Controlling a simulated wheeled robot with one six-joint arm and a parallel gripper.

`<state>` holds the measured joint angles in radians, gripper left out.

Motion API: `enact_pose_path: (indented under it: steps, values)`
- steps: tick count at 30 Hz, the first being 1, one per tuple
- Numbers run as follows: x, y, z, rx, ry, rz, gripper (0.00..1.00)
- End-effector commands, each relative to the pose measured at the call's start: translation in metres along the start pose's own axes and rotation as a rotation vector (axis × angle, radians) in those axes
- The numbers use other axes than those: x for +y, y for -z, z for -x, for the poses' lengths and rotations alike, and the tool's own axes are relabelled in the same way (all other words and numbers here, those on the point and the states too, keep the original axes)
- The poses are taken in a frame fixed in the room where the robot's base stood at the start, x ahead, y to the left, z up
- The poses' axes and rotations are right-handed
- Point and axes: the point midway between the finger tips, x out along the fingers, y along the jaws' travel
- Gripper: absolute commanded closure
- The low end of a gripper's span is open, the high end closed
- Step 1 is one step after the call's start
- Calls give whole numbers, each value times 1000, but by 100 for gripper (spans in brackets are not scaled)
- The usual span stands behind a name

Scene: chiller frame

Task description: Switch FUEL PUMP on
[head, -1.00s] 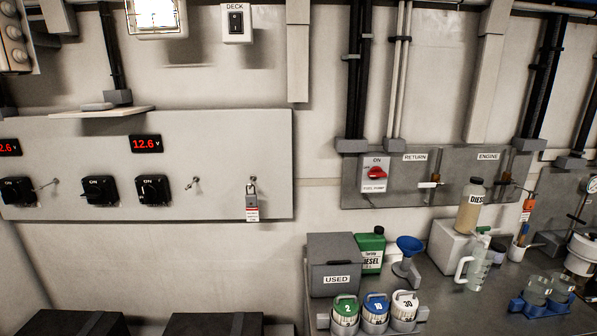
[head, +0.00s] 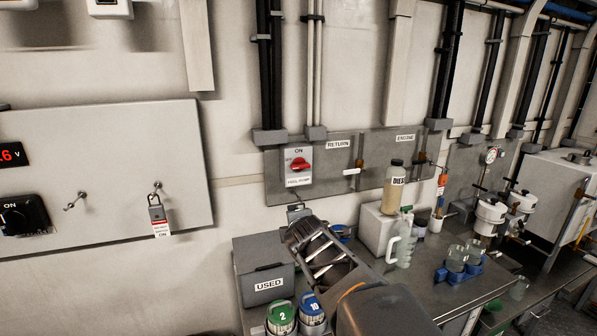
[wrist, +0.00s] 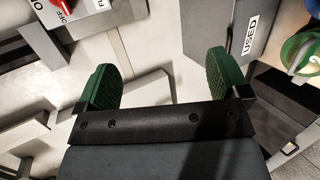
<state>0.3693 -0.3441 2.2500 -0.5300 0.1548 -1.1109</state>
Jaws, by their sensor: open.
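The fuel pump switch is a light plate with a red rotary knob (head: 299,164), on the grey wall panel. ON is marked above the knob, OFF at its left and FUEL PUMP below. The knob lies roughly level, towards OFF. In the wrist view part of the red knob (wrist: 62,5) shows at the top left edge, with the OFF mark beside it. My gripper (wrist: 160,84) is open and empty, its two green pads apart. In the head view my arm reaches up from the bottom, below the switch, and the gripper is apart from it; the fingertips are hard to make out.
A grey USED bin (head: 265,278) stands left of my arm, with numbered canisters (head: 281,318) in front. A diesel bottle (head: 393,188) on a white box (head: 378,222) and a clear jug (head: 401,240) stand at right. A padlock with a tag (head: 157,213) hangs on the left panel.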

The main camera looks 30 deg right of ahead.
Motion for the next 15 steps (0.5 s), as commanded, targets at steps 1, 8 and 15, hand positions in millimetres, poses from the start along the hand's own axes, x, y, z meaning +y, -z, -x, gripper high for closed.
enact_pose_path:
  steps: [1, 8, 15]
  values:
    - [15, -14, -11, -15, -75, 172, 6]
    - [73, -57, -33, -125, -355, 947, 6]
    - [90, -78, -38, -212, -480, 1387, 6]
